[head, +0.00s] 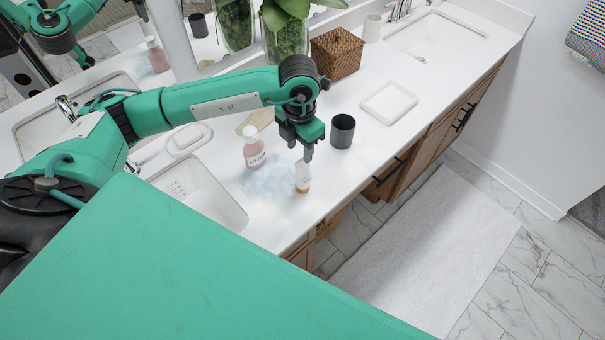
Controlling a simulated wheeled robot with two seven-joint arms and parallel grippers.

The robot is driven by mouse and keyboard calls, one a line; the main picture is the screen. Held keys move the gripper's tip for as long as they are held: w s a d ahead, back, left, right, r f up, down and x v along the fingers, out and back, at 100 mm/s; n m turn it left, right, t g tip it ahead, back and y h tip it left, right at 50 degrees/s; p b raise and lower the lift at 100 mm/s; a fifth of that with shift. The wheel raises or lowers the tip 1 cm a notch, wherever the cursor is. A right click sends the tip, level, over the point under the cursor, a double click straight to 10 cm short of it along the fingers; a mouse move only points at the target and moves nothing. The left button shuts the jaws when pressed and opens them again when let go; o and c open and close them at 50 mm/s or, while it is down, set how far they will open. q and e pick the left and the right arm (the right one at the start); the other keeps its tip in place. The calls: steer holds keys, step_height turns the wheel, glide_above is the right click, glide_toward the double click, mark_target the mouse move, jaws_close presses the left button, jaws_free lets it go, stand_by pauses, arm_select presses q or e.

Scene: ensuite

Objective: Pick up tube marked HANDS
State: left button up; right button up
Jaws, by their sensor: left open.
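A small tube (302,184) with a white body and an orange-brown lower end stands on the white counter (345,180), near its front edge. Its marking is too small to read. My left gripper (303,158) points down right over the tube, with its fingertips at the tube's top. The fingers hide part of the top, and I cannot tell whether they touch it. The left gripper is open. My right gripper is not in view.
A pink lotion bottle (254,150) stands left of the tube, beside a bluish-white cloth (268,183). A dark cup (342,131) stands to the right. A white tray (389,103), wicker basket (336,54) and near sink (198,192) are around. The counter's front edge is close.

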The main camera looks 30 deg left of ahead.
mark_target(302, 162)
arm_select(q)
steer(key=shift+s+d+f+p, duration=0.2)
steer(key=shift+d+f+p, duration=0.15)
steer(key=shift+f+p, duration=0.45)
step_height(302, 162, down, 4)
steer(key=shift+d+r+p, duration=0.1)
steer(key=shift+r+p, duration=0.1)
steer(key=shift+p, duration=0.65)
steer(key=shift+f, duration=0.1)
steer(key=shift+c, duration=0.6)
steer(key=c, duration=0.7)
jaws_close()
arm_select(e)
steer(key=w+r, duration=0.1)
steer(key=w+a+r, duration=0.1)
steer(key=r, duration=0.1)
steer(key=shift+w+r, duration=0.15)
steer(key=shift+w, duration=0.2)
